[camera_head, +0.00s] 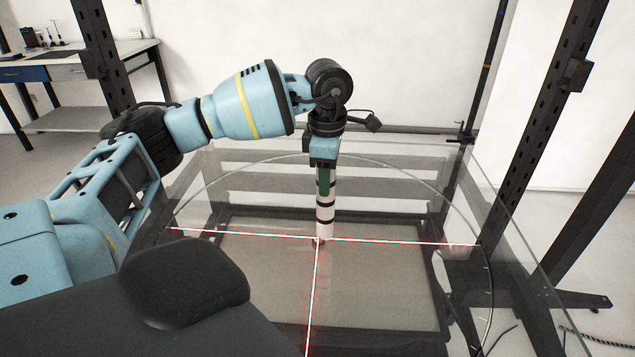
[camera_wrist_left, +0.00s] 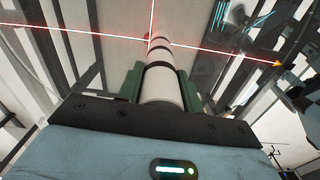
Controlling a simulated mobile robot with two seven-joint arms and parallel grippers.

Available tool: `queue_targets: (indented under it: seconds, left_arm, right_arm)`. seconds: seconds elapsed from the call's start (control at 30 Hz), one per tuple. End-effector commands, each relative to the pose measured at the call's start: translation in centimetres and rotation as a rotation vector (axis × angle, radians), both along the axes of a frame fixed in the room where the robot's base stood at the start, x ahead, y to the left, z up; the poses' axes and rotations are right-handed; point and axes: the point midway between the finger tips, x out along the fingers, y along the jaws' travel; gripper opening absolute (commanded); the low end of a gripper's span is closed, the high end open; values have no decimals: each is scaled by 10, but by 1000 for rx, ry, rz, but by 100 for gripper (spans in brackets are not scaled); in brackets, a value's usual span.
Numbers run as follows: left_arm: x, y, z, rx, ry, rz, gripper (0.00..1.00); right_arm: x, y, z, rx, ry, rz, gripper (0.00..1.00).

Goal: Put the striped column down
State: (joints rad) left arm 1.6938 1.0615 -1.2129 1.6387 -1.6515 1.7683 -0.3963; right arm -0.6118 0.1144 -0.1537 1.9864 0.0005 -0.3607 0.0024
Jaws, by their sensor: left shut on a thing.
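The striped column (camera_head: 326,214) is white with dark bands and stands about upright under my left gripper (camera_head: 325,182). The gripper is shut on its upper part, with a green finger on each side. In the left wrist view the column (camera_wrist_left: 163,85) runs away from the gripper (camera_wrist_left: 160,88) toward the red lines. Its lower end shows close to where the red lines cross on the glass turntable (camera_head: 260,270). I cannot tell whether it touches the glass. My right gripper is not in view.
Red laser lines (camera_head: 400,241) cross on the glass. Dark frame posts (camera_head: 545,110) rise at the right and back. A workbench (camera_head: 75,65) stands at the far left. The glass around the column is clear.

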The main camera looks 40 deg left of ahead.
Motion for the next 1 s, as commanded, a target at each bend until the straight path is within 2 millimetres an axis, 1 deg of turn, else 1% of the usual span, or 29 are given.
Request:
queue_targets:
  seconds: [0.03,0.1,0.33,0.47,0.5,0.6,0.7,1.0]
  left_arm:
    - [2,7,1,0,-3,4,0]
    - [4,13,0,0,-3,3,0]
    - [5,17,-1,-1,-2,0,0]
    - [9,32,-2,1,-2,5,0]
    - [8,30,-10,1,1,1,0]
    - [8,29,-25,1,-1,0,0]
    - [8,29,-34,0,-2,0,0]
    - [8,29,-37,0,-3,0,0]
  right_arm:
    - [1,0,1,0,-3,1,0]
    - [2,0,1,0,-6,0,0]
    - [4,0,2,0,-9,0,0]
    - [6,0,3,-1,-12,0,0]
    - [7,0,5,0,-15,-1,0]
    - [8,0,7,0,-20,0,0]
    - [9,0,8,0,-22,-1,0]
    - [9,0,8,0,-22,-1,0]
